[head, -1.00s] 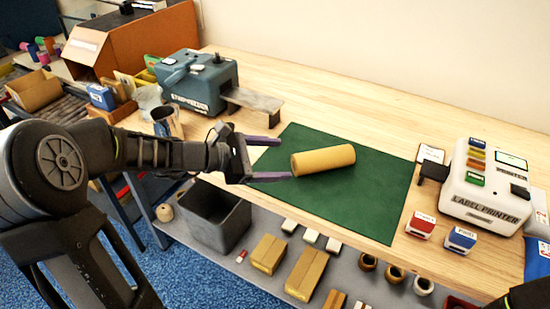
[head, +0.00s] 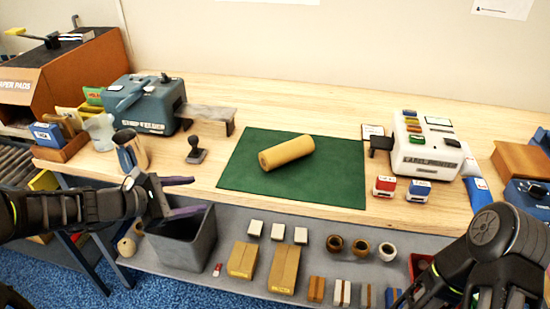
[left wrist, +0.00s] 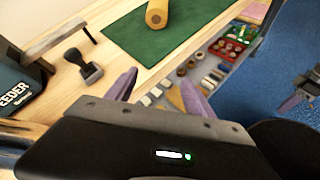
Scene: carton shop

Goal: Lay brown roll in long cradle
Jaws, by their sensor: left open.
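The brown roll (head: 286,152) lies on its side on the green mat (head: 240,177) on the bench, slightly tilted in the picture. It also shows in the left wrist view (left wrist: 157,14), partly cut off by the top edge. My left gripper (head: 192,196) is open and empty, left of and nearer than the roll, over the bench's front edge and the grey bin. Its purple fingers also show in the left wrist view (left wrist: 160,90). I cannot make out a long cradle in these frames.
A teal feeder machine (head: 150,104) and a dark stamp (head: 196,150) stand left of the mat. A label printer (head: 425,148) and small red and blue boxes stand right. A grey bin (head: 185,246) and cartons (head: 284,269) sit on the lower shelf. The back of the bench is clear.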

